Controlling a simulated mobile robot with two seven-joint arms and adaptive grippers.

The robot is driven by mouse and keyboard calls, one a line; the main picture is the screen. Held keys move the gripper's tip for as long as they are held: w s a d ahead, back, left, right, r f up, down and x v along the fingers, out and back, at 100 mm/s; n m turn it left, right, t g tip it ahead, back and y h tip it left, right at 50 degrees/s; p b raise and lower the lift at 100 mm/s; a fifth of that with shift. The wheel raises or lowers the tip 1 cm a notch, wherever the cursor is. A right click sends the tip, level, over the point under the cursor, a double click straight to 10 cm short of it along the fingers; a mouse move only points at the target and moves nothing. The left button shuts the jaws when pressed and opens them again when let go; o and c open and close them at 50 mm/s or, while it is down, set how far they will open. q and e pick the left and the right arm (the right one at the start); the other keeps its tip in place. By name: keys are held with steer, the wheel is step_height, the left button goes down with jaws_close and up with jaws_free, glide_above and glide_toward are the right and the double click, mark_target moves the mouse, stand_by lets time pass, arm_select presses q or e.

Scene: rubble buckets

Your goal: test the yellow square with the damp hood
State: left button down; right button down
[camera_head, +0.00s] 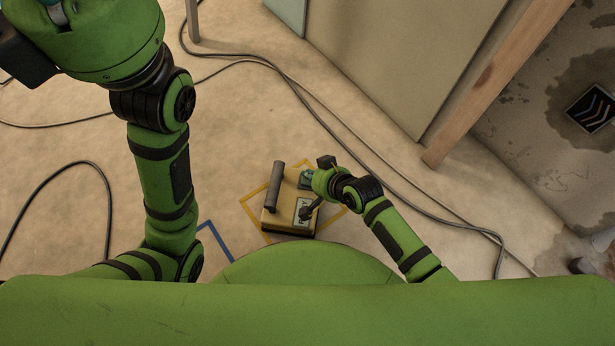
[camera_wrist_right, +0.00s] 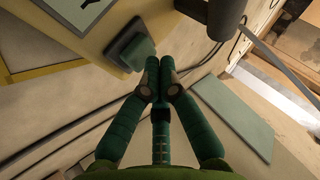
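The damp hood (camera_head: 289,226) is a tan box with a black bar handle (camera_head: 276,186), a light label and a green button on a dark base. It stands on the floor over the yellow square (camera_head: 252,205), whose outline shows around it. In the right wrist view, the green button (camera_wrist_right: 137,52) is beside the label (camera_wrist_right: 78,8). My right gripper (camera_wrist_right: 160,66) has its fingers together with nothing between them, tips close beside the button; I cannot tell whether they touch. My left arm reaches up the left side; a teal part of its hand (camera_head: 57,11) is cut off by the top edge.
Black cables (camera_head: 325,130) run across the floor behind and right of the hood. A blue outline (camera_head: 214,238) is left of it. A wooden post (camera_head: 490,85) and pale panel (camera_head: 405,55) stand at upper right. A teal panel (camera_wrist_right: 235,117) shows in the wrist view.

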steer(key=shift+f, duration=0.5)
stand_by(0.3)
steer(key=shift+r, duration=0.1)
steer(key=shift+r+p, duration=0.85)
steer(key=shift+p, duration=0.1)
step_height(320, 180, up, 5)
steer(key=p, duration=0.6)
steer(key=shift+r, duration=0.1)
stand_by(0.5)
